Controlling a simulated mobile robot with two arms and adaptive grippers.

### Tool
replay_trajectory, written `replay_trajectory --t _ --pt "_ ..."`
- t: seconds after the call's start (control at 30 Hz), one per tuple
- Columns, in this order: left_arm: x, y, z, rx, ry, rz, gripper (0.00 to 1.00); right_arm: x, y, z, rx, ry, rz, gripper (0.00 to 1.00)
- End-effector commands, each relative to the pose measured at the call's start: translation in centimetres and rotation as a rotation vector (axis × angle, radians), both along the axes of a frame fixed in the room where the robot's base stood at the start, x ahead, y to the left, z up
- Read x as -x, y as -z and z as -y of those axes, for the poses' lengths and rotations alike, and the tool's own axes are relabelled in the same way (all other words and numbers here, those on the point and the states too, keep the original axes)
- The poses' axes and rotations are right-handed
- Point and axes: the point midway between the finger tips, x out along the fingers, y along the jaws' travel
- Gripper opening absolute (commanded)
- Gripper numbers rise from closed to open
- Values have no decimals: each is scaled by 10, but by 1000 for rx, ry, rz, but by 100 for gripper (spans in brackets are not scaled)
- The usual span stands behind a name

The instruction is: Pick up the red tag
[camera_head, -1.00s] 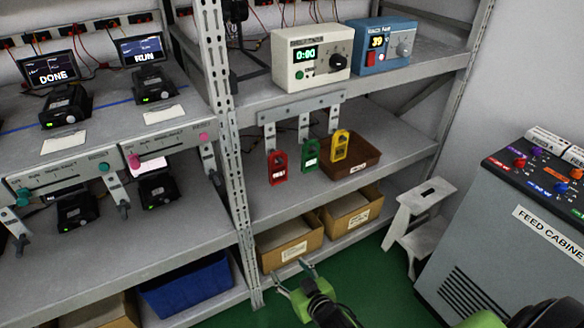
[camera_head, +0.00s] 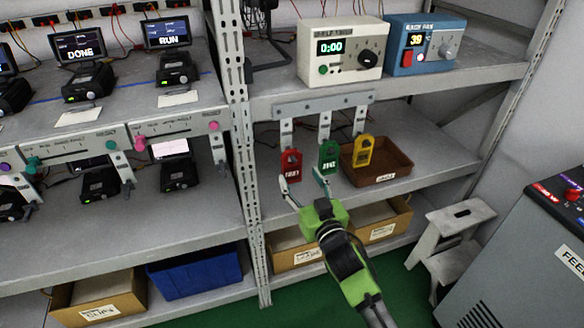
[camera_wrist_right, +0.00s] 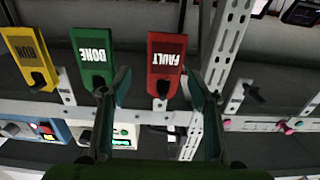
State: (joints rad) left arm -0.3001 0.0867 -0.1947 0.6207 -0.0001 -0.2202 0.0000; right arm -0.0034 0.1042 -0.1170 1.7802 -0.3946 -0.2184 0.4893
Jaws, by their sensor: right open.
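The red tag (camera_head: 291,164) hangs from a hook on the grey rail below the upper shelf, left of the green tag (camera_head: 328,157) and the yellow tag (camera_head: 362,151). My right gripper (camera_head: 305,190) is open and empty, with its fingers pointing up just below and in front of the red and green tags. In the right wrist view, upside down, the red tag (camera_wrist_right: 165,65) reads FAULT and shows between the open fingers of my right gripper (camera_wrist_right: 160,88). I cannot tell how far the fingers are from it. My left gripper is not in view.
A brown tray (camera_head: 385,175) sits on the shelf behind the yellow tag. Cardboard boxes (camera_head: 310,255) and a blue bin (camera_head: 195,275) stand on the bottom shelf. A rack post (camera_head: 240,130) stands left of the red tag. A white step stool (camera_head: 450,235) is at the right.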

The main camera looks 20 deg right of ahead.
Motion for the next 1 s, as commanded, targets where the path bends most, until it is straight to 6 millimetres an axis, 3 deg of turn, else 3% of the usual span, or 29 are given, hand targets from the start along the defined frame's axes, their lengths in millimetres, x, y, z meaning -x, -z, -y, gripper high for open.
replay_trajectory --t 0.17,0.5,0.8,0.83,0.97,1.0 --pt "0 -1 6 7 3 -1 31 -10 0 -2 0 0 1 56" --pt "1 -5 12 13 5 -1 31 -52 1 -9 0 0 1 56" --pt "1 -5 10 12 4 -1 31 -56 2 -9 0 0 0 56" --pt "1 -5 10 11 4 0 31 -56 2 -9 0 0 0 53" --pt "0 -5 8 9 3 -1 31 -56 2 -10 0 0 0 20" --pt "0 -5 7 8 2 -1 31 -56 2 -9 0 0 0 20"
